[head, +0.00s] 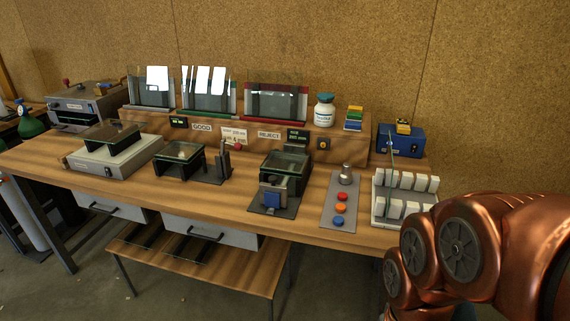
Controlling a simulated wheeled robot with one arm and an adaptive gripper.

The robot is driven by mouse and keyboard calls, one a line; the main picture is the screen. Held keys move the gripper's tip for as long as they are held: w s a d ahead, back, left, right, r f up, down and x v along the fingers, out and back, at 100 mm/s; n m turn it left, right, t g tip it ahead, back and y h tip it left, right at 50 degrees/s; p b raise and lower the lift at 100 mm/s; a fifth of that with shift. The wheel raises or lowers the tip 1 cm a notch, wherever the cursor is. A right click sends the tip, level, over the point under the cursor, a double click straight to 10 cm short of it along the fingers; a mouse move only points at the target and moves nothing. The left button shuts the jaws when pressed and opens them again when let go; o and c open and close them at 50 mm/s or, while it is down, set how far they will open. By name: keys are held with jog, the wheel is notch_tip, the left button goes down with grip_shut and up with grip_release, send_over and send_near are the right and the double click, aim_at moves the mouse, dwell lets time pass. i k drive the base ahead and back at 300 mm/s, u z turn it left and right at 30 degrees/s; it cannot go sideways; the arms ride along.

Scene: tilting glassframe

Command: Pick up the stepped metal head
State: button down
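A small stepped metal head (346,174), silvery and narrower toward the top, stands upright at the back end of a grey plate (328,218) on the right half of the workbench. In front of it on the same plate are round pieces in red, blue and orange. My copper-coloured arm links fill the lower right corner, to the right of the metal head and apart from it. My gripper is outside the picture.
Right of the plate stands a rack of white blocks (387,207). To the left is a glass-topped fixture (286,165). Behind are a white jar (324,112), a blue box (401,141) and the raised shelf. Bare wood (247,185) shows between the fixtures.

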aim_at(346, 176)
jog(key=z, duration=1.7)
jog(key=i, duration=1.05)
jog(key=u, duration=4.15)
jog(key=k, duration=0.25)
jog(key=z, duration=0.15)
